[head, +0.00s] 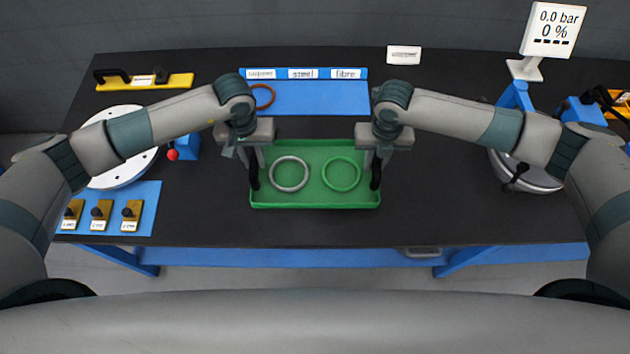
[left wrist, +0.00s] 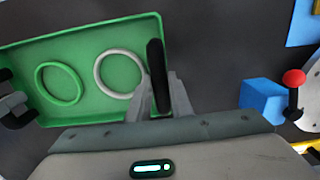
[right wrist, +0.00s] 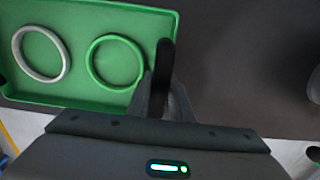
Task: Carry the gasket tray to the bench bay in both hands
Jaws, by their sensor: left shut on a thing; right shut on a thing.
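The green gasket tray (head: 315,203) is at the middle of the black bench in the head view, with a grey ring (head: 290,188) at its left and a green ring (head: 341,188) at its right. My left gripper (head: 254,178) is shut on the black handle at the tray's left end, and this handle also shows in the left wrist view (left wrist: 156,75). My right gripper (head: 376,175) is shut on the black handle at the right end, which also shows in the right wrist view (right wrist: 163,75). I cannot tell whether the tray touches the bench.
A blue mat (head: 320,98) with labelled slots and a brown ring (head: 263,97) lies behind the tray. A white round flange (head: 122,175) and a blue block with a red knob (head: 173,154) are left. A display (head: 553,30) stands back right. Bench (head: 430,190) right of the tray is clear.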

